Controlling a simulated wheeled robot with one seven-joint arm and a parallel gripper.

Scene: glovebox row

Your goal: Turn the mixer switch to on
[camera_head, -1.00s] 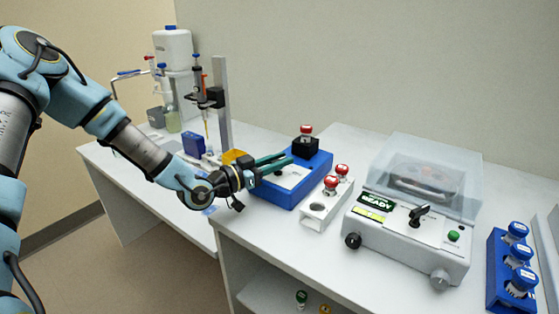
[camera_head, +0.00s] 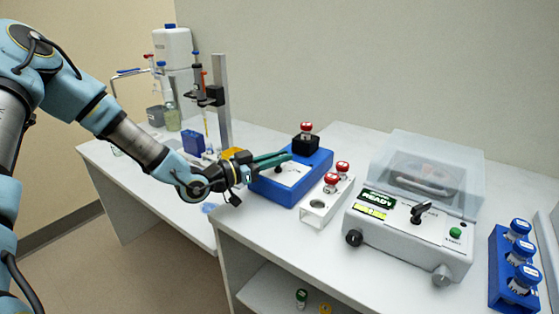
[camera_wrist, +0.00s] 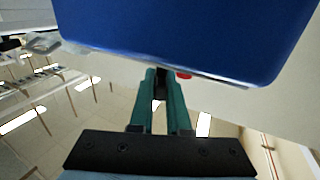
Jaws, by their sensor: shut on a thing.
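The mixer is a blue box (camera_head: 311,180) on the bench, with a pale panel (camera_head: 291,175) on its top. A black holder with a red-capped vial (camera_head: 305,129) stands at its back. My gripper (camera_head: 287,155) reaches over the panel from the left with its green fingers close together. The wrist view shows the fingers (camera_wrist: 160,85) with a small dark piece between their tips, below the blue housing (camera_wrist: 190,35). It appears to be the mixer switch. The fingers hide most of the switch, so its on or off position cannot be told.
A white rack (camera_head: 318,214) with red-capped vials stands right of the mixer. Further right are a lidded machine (camera_head: 405,235) with a green READY display and a blue rack (camera_head: 497,285) of blue-capped vials. A stand (camera_head: 223,105) rises behind my gripper.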

